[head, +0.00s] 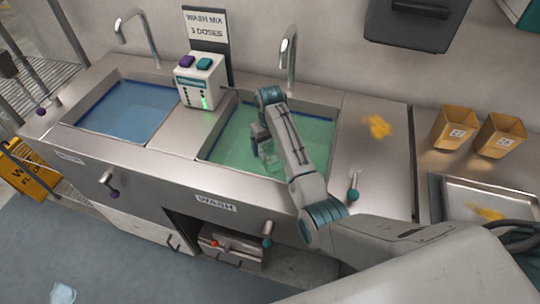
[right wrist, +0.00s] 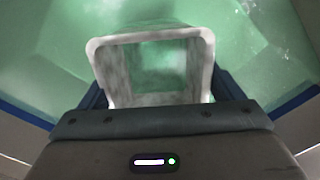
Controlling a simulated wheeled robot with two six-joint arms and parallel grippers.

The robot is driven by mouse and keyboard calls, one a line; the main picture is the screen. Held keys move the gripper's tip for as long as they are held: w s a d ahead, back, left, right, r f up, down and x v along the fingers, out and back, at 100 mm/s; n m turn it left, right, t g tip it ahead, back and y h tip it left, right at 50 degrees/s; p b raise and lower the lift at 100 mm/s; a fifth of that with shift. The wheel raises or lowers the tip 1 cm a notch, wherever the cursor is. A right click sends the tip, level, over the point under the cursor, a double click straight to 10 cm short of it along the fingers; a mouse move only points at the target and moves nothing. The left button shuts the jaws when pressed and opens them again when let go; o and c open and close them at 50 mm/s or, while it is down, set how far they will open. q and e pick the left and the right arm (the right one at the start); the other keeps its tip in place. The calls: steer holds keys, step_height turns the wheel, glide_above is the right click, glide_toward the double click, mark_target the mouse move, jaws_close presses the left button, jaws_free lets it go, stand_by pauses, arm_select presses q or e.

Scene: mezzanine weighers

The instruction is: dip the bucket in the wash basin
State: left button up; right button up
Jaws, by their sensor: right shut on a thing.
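The wash basin (head: 222,146) is the right of two sunk basins, with a WASH label on its front, and holds green, foamy liquid (head: 310,138). My right gripper (head: 264,136) is down over this basin. It is shut on the bucket (right wrist: 96,72), a pale, squarish vessel with a whitish rim. In the right wrist view green shows inside the bucket and all around it. The bucket appears low at the liquid; how deep it sits I cannot tell. In the head view the bucket is small and partly hidden by my gripper. My left gripper is not in view.
A left basin (head: 130,110) holds blue liquid. A white dispenser (head: 201,80) stands between the basins below a WASH MIX 3 DOSES sign (head: 206,25). A tap (head: 290,60) rises behind the wash basin. Two tan bins (head: 453,128) and a tray (head: 490,192) stand right.

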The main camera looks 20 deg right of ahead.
step_height(320, 180, up, 20)
steer(key=p, duration=1.1)
stand_by(0.5)
